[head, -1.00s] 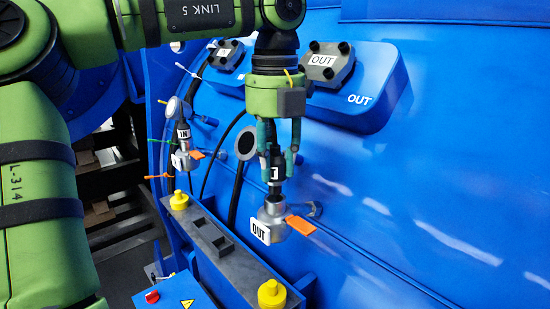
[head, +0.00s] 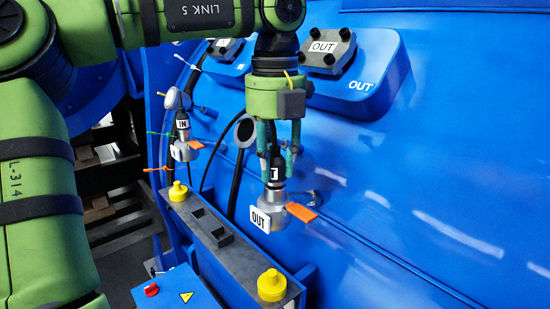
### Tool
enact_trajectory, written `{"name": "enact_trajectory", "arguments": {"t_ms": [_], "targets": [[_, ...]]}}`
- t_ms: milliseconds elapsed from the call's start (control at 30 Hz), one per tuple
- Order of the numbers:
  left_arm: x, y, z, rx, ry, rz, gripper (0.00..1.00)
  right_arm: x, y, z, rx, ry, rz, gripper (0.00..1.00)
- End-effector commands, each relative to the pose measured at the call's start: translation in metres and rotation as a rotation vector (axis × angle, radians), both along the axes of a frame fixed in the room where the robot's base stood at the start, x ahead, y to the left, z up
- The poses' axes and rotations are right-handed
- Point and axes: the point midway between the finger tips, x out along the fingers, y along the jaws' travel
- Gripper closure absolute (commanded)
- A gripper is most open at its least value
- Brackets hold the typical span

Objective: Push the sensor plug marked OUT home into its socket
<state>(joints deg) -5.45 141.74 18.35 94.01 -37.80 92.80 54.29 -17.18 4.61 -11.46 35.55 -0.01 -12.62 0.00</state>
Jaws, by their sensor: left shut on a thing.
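The black sensor plug (head: 275,171) with a white band, its lettering partly hidden, is upright between the fingers of my left gripper (head: 278,152). The gripper is shut on it from above. Directly below is the grey metal socket (head: 272,200) with a white OUT tag (head: 260,220) and an orange lever (head: 301,211) pointing right. The plug's lower end meets the socket's mouth; the fingers and the small size hide how deep it sits. My right gripper is not in view.
The IN plug (head: 183,124) stands in its own socket (head: 184,151) to the left. A grey beam (head: 232,258) with yellow knobs (head: 271,285) runs in front, near a blue box (head: 179,295). The blue housing (head: 430,190) stands close behind; its OUT terminal block (head: 328,50) is above right.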

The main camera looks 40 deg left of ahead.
Motion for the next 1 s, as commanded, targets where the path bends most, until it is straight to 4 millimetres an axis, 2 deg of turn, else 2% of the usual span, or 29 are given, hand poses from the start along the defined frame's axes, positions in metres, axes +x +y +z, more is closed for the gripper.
{"name": "enact_trajectory", "arguments": {"t_ms": [233,267,300,333,700,767,1000], "targets": [[0.000,0.000,-0.007,0.001,-0.001,0.000,1.00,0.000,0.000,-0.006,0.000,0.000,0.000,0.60],[0.000,0.000,-0.006,0.001,-0.001,0.000,0.61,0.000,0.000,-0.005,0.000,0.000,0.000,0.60],[0.000,0.000,-0.006,0.001,-0.001,0.000,0.45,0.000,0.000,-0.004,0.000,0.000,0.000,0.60],[0.000,0.000,-0.006,0.001,-0.001,0.000,0.42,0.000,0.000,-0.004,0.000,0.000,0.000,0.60],[0.000,0.000,-0.002,0.001,-0.002,0.001,0.42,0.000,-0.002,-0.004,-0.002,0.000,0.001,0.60],[0.001,0.000,0.003,0.002,-0.002,0.001,0.42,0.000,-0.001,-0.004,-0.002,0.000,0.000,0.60],[0.001,0.000,0.044,0.002,-0.004,0.002,0.42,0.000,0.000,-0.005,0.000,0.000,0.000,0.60]]}}
